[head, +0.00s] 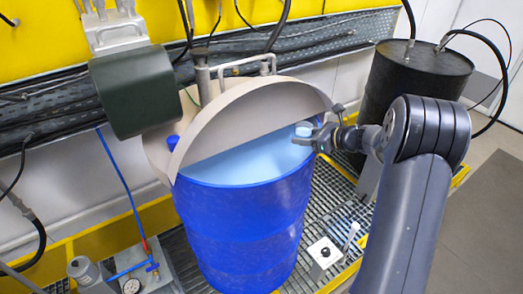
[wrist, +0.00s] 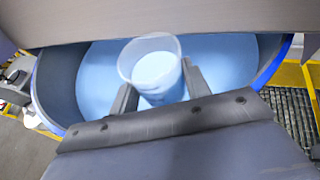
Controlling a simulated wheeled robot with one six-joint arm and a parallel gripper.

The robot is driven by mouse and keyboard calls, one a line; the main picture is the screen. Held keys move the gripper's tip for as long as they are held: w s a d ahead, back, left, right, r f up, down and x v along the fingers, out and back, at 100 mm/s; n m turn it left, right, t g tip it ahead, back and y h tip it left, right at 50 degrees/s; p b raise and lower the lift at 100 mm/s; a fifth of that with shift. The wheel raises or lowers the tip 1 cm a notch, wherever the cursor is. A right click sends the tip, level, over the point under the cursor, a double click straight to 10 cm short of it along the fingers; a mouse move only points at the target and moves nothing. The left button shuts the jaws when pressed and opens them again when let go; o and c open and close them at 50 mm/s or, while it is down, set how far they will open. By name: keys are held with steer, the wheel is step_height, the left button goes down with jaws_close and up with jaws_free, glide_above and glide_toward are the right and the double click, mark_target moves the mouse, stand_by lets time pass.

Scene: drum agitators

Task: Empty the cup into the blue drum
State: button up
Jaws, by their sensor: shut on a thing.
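The blue drum (head: 245,225) stands in the middle of the head view. Its top is half open, and pale blue liquid (head: 235,168) shows inside. My gripper (head: 312,140) is at the drum's right rim, shut on a small translucent cup (head: 303,129). In the wrist view the cup (wrist: 150,48) sits between my two fingers, over the drum's opening. A pale blue surface (wrist: 158,72) shows inside the cup. The cup looks roughly upright; a slight tilt is hard to judge. No stream of liquid is visible.
A beige half lid (head: 265,110) stands raised across the drum's opening, close to my gripper. A dark green motor housing (head: 135,90) hangs at the left. A black drum (head: 410,95) with hoses stands at the right. A valve and gauge (head: 132,285) are at lower left.

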steer(key=shift+a+f, duration=0.15)
steer(key=shift+f, duration=0.05)
steer(key=shift+a, duration=0.1)
steer(key=shift+s+a+f+n+t+h, duration=0.4)
steer(key=shift+a+n+h, duration=0.1)
steer(key=shift+n, duration=0.2)
steer(key=shift+s+a+r+n+t+h, duration=0.5)
steer(key=shift+s+a+r+n+h, duration=0.15)
steer(key=shift+a+n+h, duration=0.25)
steer(key=shift+s+a+r+n+h, duration=0.3)
steer(key=shift+s+a+n+h, duration=0.15)
steer(key=shift+n, duration=0.25)
steer(key=shift+a+r+n+t+h, duration=0.1)
steer(key=shift+r+n+t+h, duration=0.65)
steer(key=shift+n+t, duration=0.2)
stand_by(1.9)
steer(key=shift+s+f+n+t+h+b, duration=0.1)
steer(key=shift+f+n+t+h+b, duration=0.4)
steer(key=shift+b, duration=1.55)
steer(key=shift+a+r+n+b, duration=0.1)
steer(key=shift+r+n+b, duration=0.3)
steer(key=shift+b, duration=0.7)
